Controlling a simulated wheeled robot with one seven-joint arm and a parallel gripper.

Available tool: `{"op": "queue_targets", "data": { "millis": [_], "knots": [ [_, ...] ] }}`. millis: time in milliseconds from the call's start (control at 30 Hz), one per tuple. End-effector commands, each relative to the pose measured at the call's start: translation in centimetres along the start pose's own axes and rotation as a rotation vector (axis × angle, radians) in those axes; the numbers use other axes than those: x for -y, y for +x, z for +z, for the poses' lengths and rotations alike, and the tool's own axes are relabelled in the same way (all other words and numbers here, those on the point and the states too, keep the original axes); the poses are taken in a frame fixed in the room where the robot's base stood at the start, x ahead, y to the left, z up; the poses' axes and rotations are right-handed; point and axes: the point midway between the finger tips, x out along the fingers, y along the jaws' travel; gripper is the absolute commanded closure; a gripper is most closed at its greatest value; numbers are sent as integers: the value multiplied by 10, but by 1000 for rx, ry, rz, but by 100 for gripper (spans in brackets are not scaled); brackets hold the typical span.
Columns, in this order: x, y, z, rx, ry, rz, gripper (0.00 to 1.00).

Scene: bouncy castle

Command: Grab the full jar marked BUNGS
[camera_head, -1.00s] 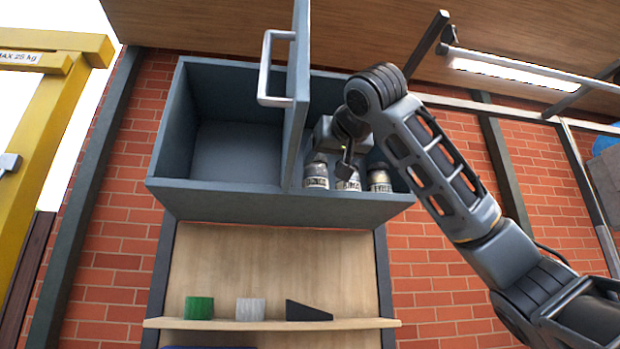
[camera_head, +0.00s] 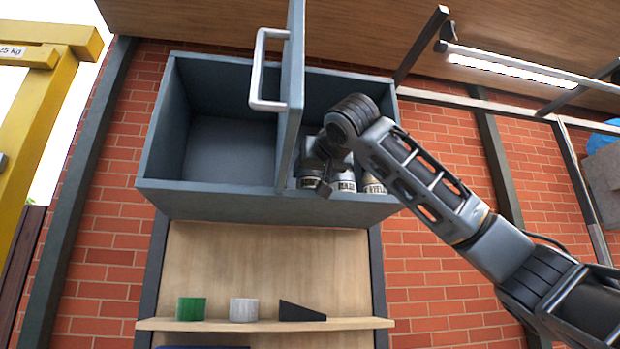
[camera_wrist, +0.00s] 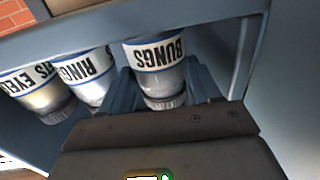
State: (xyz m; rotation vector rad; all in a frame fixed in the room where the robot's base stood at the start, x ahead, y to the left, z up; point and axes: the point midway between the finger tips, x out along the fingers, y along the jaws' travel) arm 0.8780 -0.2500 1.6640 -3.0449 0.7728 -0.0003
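The jar marked BUNGS (camera_wrist: 155,55) has a white label with blue edges, a ribbed lid and greyish contents. It appears upside down in the wrist view, between the two fingers of my gripper (camera_wrist: 163,92). The fingers are open on either side of it; whether either touches it is unclear. In the head view the BUNGS jar (camera_head: 309,182) is the leftmost of three jars in the cabinet's right compartment. My gripper (camera_head: 323,186) reaches in there, its fingers mostly hidden by my wrist.
A RINGS jar (camera_wrist: 86,70) stands beside it, then an eyelets jar (camera_wrist: 38,90). The open cabinet door (camera_head: 291,95) with its handle (camera_head: 256,70) stands close left of my wrist. The left compartment (camera_head: 225,150) is empty.

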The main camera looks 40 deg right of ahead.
Motion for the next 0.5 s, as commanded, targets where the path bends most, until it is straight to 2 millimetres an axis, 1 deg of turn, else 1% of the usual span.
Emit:
{"op": "queue_targets", "data": {
  "millis": [33, 67, 367, 400, 500],
  "knots": [
    [0, 0, 0, 0, 0, 0, 44],
    [0, 0, 0, 0, 0, 0, 47],
    [0, 0, 0, 0, 0, 0, 75],
    [0, 0, -1, -1, 0, 0, 77],
    [0, 0, -1, -1, 0, 0, 77]
  ]
}}
